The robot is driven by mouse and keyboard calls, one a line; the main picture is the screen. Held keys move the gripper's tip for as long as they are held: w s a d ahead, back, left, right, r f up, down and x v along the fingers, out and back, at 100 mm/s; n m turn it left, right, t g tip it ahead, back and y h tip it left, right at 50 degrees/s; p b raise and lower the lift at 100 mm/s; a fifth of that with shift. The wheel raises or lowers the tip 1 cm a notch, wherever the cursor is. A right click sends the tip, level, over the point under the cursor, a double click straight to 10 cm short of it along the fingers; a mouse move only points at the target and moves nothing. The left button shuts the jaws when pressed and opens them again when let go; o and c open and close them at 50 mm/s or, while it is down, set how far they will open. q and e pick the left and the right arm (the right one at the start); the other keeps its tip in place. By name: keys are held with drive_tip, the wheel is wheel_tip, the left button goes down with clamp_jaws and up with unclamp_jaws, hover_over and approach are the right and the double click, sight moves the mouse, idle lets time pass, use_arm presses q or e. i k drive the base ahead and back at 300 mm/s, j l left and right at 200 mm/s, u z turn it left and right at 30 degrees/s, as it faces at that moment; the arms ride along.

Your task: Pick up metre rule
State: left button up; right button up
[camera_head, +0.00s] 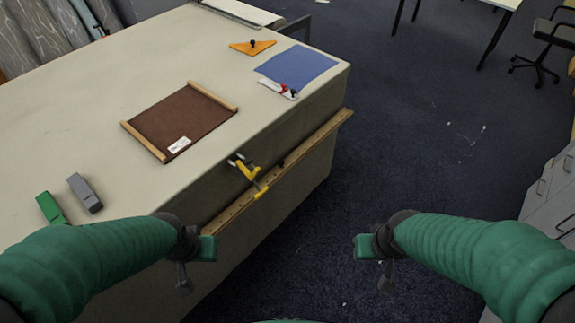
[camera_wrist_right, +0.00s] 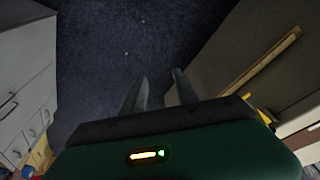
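A long wooden metre rule (camera_head: 318,138) runs along the side of the cloth-covered table, just below its top edge. It also shows as a pale strip in the right wrist view (camera_wrist_right: 262,60). A yellow clamp (camera_head: 247,174) sits at the table edge across the rule. My left gripper (camera_head: 184,284) is near the rule's near end, which my arm partly hides; I cannot tell whether it is open. My right gripper (camera_head: 387,283) is over the floor, right of the table and apart from the rule. Its fingers (camera_wrist_right: 158,90) are spread and empty in the right wrist view.
Grey cabinets (camera_head: 552,195) stand at the right. The floor between is clear.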

sight(240, 204)
drive_tip(key=i+l+u, duration=0.2)
drive_tip(key=i+u, duration=0.3)
drive_tip(key=i+l+u, duration=0.2)
drive_tip(key=l+u, duration=0.25)
drive_tip(key=i+l+u, duration=0.3)
drive_tip(key=u, duration=0.2)
